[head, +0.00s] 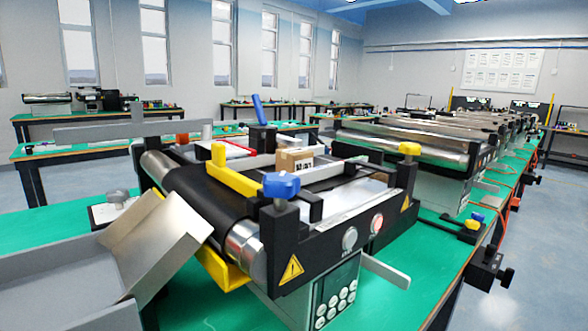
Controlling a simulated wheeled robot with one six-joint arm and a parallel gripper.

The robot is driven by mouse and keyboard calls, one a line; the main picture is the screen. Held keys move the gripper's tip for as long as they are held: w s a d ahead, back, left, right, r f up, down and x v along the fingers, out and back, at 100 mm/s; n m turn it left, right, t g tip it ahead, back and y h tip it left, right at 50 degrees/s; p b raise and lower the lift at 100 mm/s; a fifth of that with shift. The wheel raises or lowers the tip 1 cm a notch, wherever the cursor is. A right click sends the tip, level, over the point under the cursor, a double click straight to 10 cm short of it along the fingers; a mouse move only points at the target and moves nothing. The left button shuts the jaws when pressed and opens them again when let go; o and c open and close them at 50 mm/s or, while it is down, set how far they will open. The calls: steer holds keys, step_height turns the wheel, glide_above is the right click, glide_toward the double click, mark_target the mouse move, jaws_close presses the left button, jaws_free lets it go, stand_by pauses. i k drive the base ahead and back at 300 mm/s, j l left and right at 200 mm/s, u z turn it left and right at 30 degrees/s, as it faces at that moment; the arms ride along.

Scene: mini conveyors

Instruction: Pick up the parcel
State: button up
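The parcel (291,161) is a small brown cardboard box with a black-and-white printed label on its side. It is on the near mini conveyor (210,190), towards the far part of its black belt. A grey guide rail in front hides its lower edge, so I cannot see where it rests. My gripper is not in view, and nothing of it shows near the parcel.
A yellow bracket (232,172), a blue knob (281,185) and black posts stand around the belt. A grey metal chute (155,245) slopes at the conveyor's left end. The green table (400,262) has bare room at front right. More conveyors (410,143) stand behind.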

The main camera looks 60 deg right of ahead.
mark_target(293, 159)
steer(key=z, duration=1.35)
